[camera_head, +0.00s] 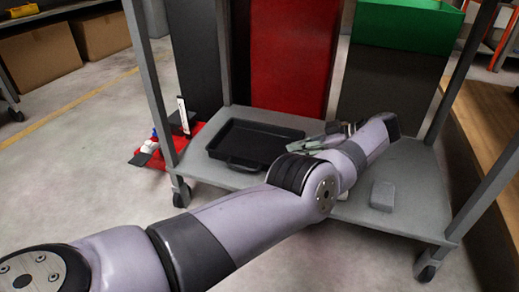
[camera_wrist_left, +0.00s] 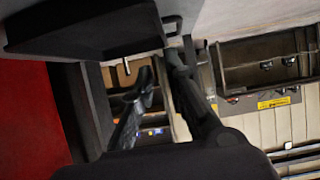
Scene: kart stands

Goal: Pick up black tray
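The black tray (camera_head: 236,163) lies flat on the left part of the cart's grey lower shelf (camera_head: 415,190). My left arm reaches across the shelf front, and my left gripper (camera_head: 300,147) is at the tray's right end. In the left wrist view the tray (camera_wrist_left: 85,35) fills the upper left, with its end handle (camera_wrist_left: 173,26) just beyond the fingertips. The left gripper's two dark fingers (camera_wrist_left: 158,67) are apart with nothing between them. Whether a fingertip touches the handle cannot be told. My right gripper is in neither view.
A small grey block (camera_head: 382,195) sits on the shelf at right. A red panel (camera_head: 292,55) and a green bin (camera_head: 407,27) stand behind. Cart posts (camera_head: 150,85) frame both sides. Red items (camera_head: 155,160) lie left of the cart.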

